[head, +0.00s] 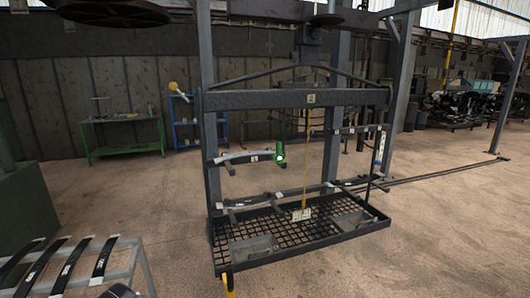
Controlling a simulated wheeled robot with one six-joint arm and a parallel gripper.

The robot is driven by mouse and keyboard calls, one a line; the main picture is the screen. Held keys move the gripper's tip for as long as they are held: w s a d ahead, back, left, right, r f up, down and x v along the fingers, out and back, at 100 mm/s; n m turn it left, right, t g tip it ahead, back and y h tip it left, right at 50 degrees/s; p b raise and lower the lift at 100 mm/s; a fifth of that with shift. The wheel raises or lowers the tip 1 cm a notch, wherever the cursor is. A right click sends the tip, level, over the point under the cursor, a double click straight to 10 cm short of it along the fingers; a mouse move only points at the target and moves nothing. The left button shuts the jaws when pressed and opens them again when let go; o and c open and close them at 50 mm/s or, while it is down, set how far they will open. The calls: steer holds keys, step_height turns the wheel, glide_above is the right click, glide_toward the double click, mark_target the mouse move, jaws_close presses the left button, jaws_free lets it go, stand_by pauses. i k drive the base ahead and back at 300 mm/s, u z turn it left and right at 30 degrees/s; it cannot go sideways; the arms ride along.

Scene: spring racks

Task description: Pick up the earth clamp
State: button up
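A small green piece (281,150) with a pale round spot sits at the right end of a leaf spring on the hanging rack, in the middle of the head view. It looks like the earth clamp, but it is too small to be sure. It touches or overlaps the spring's end; I cannot tell whether it grips it. My gripper is not in view.
The dark rack (300,98) has a mesh tray (285,232) below, with grey bins and a pale tag on a yellow cord (307,150). A grey stand (140,262) with springs is at lower left. A green table (125,118) stands behind. Open floor lies between.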

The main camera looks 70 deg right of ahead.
mark_target(277, 157)
steer(key=z, duration=0.4)
steer(key=i, duration=0.75)
steer(key=z, duration=1.3)
steer(key=i, duration=0.5)
steer(key=z, duration=0.5)
